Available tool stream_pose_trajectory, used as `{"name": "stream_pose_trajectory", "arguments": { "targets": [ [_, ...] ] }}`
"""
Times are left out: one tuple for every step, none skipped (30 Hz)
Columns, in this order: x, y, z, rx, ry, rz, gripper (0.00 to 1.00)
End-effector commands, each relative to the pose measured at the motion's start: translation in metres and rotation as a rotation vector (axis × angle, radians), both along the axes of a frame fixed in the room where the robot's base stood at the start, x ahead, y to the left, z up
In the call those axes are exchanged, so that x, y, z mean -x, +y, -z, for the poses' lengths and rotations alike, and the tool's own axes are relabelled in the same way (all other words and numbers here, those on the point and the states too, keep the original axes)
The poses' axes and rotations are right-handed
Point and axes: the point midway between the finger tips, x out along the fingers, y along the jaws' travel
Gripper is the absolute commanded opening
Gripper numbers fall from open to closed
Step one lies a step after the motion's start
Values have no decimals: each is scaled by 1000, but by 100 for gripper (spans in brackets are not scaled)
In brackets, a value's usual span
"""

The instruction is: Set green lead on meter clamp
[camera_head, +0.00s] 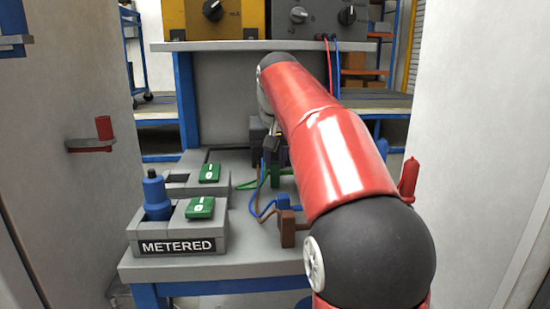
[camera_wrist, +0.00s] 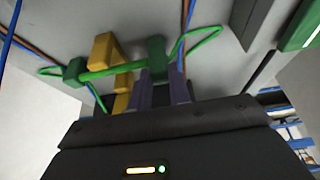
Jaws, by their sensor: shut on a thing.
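My gripper (camera_head: 273,146) points down over the grey table, in front of the shelf. In the wrist view its two fingers (camera_wrist: 163,88) are closed on a green block (camera_wrist: 155,50) of the green lead. A straight green stretch (camera_wrist: 112,70) runs from this block to a second green block (camera_wrist: 75,70), crossing a yellow clamp-like piece (camera_wrist: 104,48). I cannot tell whether the lead touches the yellow piece or only passes in front of it. In the head view the green lead (camera_head: 246,184) shows low on the table, partly hidden by my arm.
A grey box marked METERED (camera_head: 178,247) with a blue plug (camera_head: 156,196) and green switch (camera_head: 200,207) stands left. A brown block (camera_head: 288,229) and blue wires are near my arm. Yellow (camera_head: 228,18) and grey (camera_head: 318,17) meters sit on the shelf above. White panels flank both sides.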

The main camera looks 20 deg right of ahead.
Motion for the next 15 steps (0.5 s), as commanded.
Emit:
{"name": "stream_pose_trajectory", "arguments": {
  "targets": [
    [0,0,0,0,0,0,0],
    [0,0,0,0,0,0,22],
    [0,0,0,0,0,0,27],
    [0,0,0,0,0,0,31],
    [0,0,0,0,0,0,35],
    [0,0,0,0,0,0,40],
    [0,0,0,0,0,0,44],
    [0,0,0,0,0,0,45],
    [0,0,0,0,0,0,45],
    [0,0,0,0,0,0,45],
    [0,0,0,0,0,0,45],
    [0,0,0,0,0,0,45],
    [0,0,0,0,0,0,45],
    [0,0,0,0,0,0,45],
    [0,0,-1,0,0,0,45]
  ]
}}
